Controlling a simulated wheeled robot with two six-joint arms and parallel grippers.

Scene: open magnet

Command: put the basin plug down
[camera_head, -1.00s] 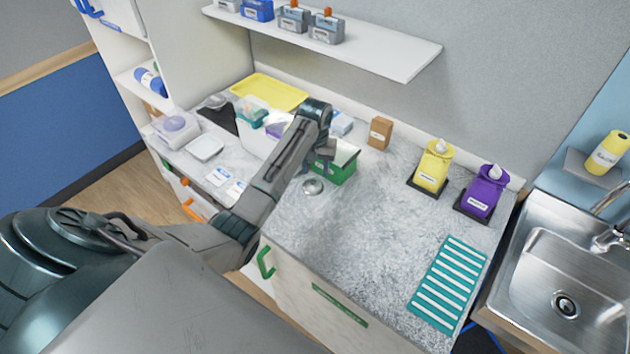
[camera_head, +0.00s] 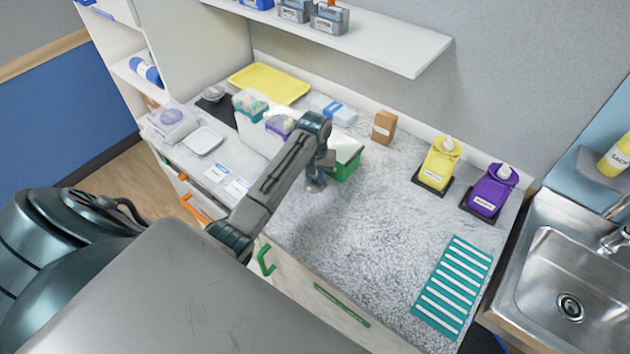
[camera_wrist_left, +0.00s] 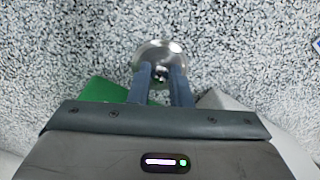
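The basin plug is a round silver disc with a small knob, and it shows in the left wrist view (camera_wrist_left: 160,54). It lies on the grey speckled counter (camera_head: 345,240) in front of the green-sided box. My left gripper (camera_head: 316,184) is down over the plug and mostly hides it in the head view. In the left wrist view its two fingers (camera_wrist_left: 161,76) stand apart on either side of the knob; no firm grip on it shows. My right gripper is not in view.
Close behind the gripper stands a green-sided box (camera_head: 347,168), with a white bin (camera_head: 258,137) to its left. A brown carton (camera_head: 384,127), yellow bottle (camera_head: 438,165) and purple bottle (camera_head: 491,190) stand behind. A teal rack (camera_head: 453,287) and steel sink (camera_head: 545,275) are right. The middle counter is clear.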

